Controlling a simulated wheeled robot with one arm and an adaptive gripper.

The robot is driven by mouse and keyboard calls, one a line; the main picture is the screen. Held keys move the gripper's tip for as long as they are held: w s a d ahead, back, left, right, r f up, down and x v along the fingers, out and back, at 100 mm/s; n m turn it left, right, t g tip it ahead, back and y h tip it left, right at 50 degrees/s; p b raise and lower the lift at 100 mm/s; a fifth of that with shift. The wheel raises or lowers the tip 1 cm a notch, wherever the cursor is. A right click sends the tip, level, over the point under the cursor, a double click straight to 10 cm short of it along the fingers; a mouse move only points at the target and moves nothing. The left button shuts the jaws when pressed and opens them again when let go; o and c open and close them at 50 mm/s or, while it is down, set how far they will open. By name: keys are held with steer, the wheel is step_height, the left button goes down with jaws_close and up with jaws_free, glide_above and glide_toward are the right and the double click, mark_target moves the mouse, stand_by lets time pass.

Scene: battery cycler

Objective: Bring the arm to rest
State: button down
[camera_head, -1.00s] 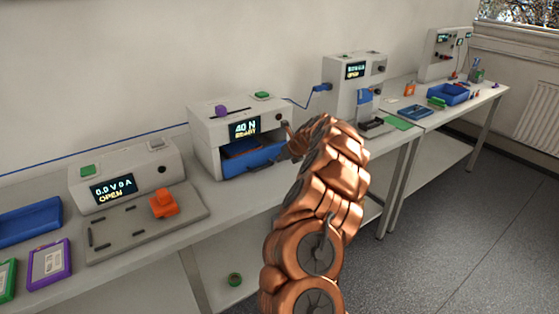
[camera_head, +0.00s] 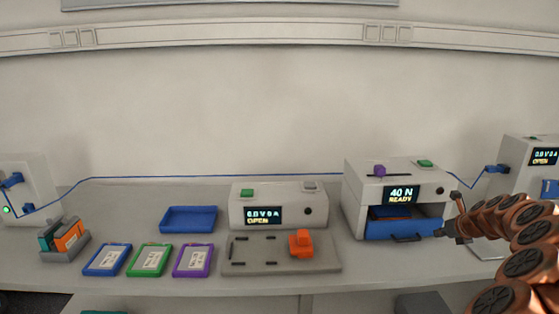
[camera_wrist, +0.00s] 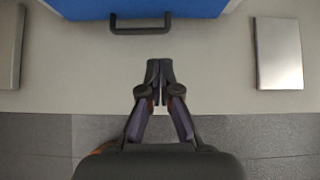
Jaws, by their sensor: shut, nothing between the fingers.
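My gripper (camera_head: 440,233) is at the right of the head view, at the end of my copper-coloured arm. It is in front of the blue drawer (camera_head: 400,229) of the machine (camera_head: 365,190) whose screen reads 40 N READY. In the wrist view my gripper (camera_wrist: 160,68) is shut and empty, its fingertips together over the bench top. The drawer's dark handle (camera_wrist: 140,29) lies just beyond the fingertips, and I see a gap between them.
A cycler (camera_head: 250,208) reading OPEN stands left of the machine, with an orange clamp (camera_head: 301,243) on its grey plate. A blue tray (camera_head: 188,219) and several coloured frames lie further left. A metal plate (camera_wrist: 278,53) is right of my gripper. The bench's front edge is below it.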

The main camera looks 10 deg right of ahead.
steer(key=s+a+r+n+g+y, duration=0.1)
steer(key=a+r+n+y, duration=0.3)
steer(key=a, duration=0.6)
steer(key=s+a+r+n+g+h, duration=0.1)
steer(key=s+a+n, duration=0.1)
steer(key=a+n, duration=0.6)
steer(key=s+a+r+n+g+y, duration=0.1)
steer(key=a+r+n+y, duration=0.15)
steer(key=a, duration=0.95)
steer(key=s+a+n+g+h, duration=0.1)
steer(key=s+a+n+g, duration=0.2)
steer(key=s+a+n, duration=0.65)
steer(key=s+a+f+n+g+h, duration=0.1)
steer(key=s+n, duration=0.5)
steer(key=s, duration=0.9)
steer(key=s+a+f+n+g+h, duration=0.2)
steer(key=s+n, duration=0.4)
steer(key=s, duration=0.9)
steer(key=shift+s+a+f+n+g+h, duration=0.2)
steer(key=shift+s+f+n+g+h, duration=0.2)
steer(key=shift+f+g, duration=0.4)
